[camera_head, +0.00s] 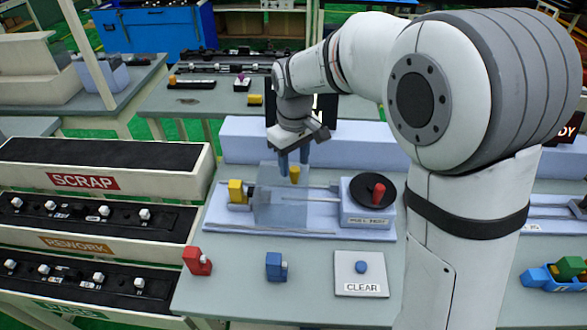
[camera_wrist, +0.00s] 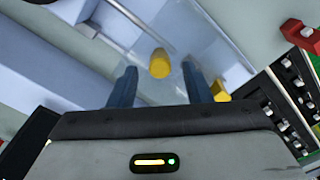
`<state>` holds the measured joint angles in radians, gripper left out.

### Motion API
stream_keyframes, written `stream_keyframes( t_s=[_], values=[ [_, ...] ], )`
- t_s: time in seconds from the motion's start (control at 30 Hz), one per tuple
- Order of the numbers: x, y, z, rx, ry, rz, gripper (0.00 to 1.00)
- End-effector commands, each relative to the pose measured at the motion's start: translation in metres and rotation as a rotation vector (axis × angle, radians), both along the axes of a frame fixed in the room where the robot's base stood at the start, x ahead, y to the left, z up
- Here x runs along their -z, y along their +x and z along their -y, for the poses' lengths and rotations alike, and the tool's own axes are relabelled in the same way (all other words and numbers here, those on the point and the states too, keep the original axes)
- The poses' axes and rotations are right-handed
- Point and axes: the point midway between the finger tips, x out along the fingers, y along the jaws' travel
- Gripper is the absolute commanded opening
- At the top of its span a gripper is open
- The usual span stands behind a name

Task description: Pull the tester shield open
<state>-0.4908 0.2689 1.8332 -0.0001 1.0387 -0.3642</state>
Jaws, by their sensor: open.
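The tester shield (camera_head: 272,208) is a clear, pale panel standing over the left part of the tester (camera_head: 320,226) on the grey bench. Its yellow knob (camera_head: 294,174) is near the top of the panel. In the wrist view the yellow knob (camera_wrist: 160,62) lies between the two blue fingers and apart from both, with the clear shield (camera_wrist: 205,45) around it. My gripper (camera_head: 294,166) is open, pointing down at the knob from above; it also shows in the wrist view (camera_wrist: 160,78). Whether the fingertips reach down around the knob is hard to tell.
A black dial with a red knob (camera_head: 379,194) sits on the tester's right. A yellow clip (camera_head: 237,191) stands left of the shield. A red clip (camera_head: 197,261), a blue clip (camera_head: 276,266) and a CLEAR button (camera_head: 360,267) are in front. Bins stand at left.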

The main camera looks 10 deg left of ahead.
Motion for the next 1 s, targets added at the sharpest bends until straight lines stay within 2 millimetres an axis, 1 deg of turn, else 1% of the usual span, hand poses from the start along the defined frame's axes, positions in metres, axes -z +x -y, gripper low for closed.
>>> stream_keyframes(
  t_s=[0.03,0.1,0.2,0.3,0.43,0.9,0.97,1.0],
  values=[
    [-0.01,0.001,0.0,0.0,0.002,0.005,0.45],
    [-0.021,0.001,0.0,0.0,0.002,0.003,0.45],
    [-0.035,0.001,0.0,0.0,0.002,0.003,0.45],
    [-0.043,0.001,0.0,0.0,0.001,0.002,0.45],
    [-0.047,0.0,0.0,-0.001,-0.001,-0.001,0.45],
    [-0.047,0.0,0.0,0.0,0.0,0.0,0.45],
    [-0.052,-0.005,0.016,0.039,0.007,0.014,0.45],
    [-0.056,-0.009,0.028,0.073,0.011,0.022,0.45]
  ],
)
